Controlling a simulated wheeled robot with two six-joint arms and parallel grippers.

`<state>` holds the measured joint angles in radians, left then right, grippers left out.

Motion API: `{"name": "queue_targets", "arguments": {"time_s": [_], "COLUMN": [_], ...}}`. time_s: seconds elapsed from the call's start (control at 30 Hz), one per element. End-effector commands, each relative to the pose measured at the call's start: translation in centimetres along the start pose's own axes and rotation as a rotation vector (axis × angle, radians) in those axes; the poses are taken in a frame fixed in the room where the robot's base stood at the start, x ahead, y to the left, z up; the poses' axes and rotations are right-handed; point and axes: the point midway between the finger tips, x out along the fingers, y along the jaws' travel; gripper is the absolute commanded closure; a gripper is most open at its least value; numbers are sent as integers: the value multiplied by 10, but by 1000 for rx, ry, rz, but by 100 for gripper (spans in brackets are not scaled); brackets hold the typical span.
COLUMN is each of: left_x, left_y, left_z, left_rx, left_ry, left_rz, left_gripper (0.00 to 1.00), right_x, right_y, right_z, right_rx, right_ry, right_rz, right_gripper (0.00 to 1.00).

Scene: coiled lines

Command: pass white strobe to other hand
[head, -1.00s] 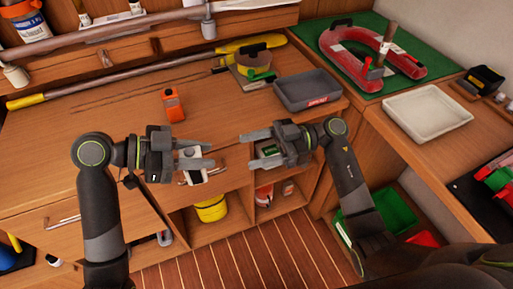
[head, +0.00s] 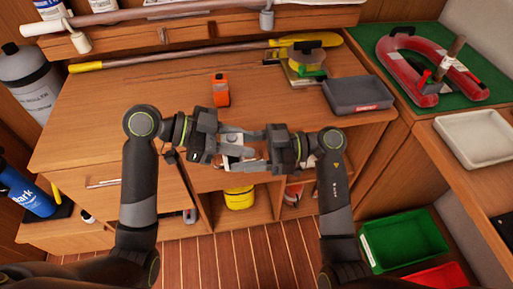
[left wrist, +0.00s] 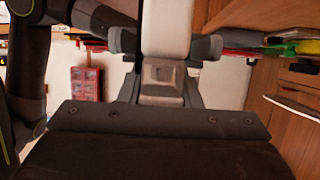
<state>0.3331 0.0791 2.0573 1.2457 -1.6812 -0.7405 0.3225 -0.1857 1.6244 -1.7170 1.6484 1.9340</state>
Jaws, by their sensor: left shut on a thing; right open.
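The white strobe (head: 232,138) is held in front of the desk's front edge, between my two grippers. My left gripper (head: 232,152) is shut on it. In the left wrist view the white strobe (left wrist: 167,28) shows as a pale block at the top middle, between the fingers. My right gripper (head: 250,151) is open and faces the left one, its fingertips close to the strobe. The fingers overlap in the head view, so I cannot tell whether the right ones touch the strobe.
An orange device (head: 220,91) stands on the desk behind the grippers. A white tray (head: 473,150) lies on the right counter. A green crate (head: 385,262) is below on the right.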

Motion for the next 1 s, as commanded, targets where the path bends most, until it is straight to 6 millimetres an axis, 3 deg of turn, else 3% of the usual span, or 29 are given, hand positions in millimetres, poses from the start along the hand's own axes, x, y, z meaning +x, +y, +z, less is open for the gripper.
{"name": "queue_targets", "arguments": {"time_s": [0.3, 0.67, 0.7, 0.87, 1.0], "left_x": [0, 0, 0, 0, 0], "left_y": [0, 0, 1, 1, 0], "left_z": [0, 0, 0, 0, 0], "left_rx": [1, 0, 0, 0, 0], "left_ry": [1, 1, 1, 1, 1], "left_rz": [0, 2, 3, 2, 1], "left_gripper": [94, 94, 67, 46, 44], "right_x": [2, 2, 2, 2, 2], "right_y": [0, 0, 1, 0, 0], "right_z": [0, 0, 0, 0, 0], "right_rx": [1, 1, 0, 0, 0], "right_ry": [-1, 0, 0, 0, 0], "right_rz": [0, 2, 3, 2, 1], "right_gripper": [41, 88, 90, 95, 95]}}
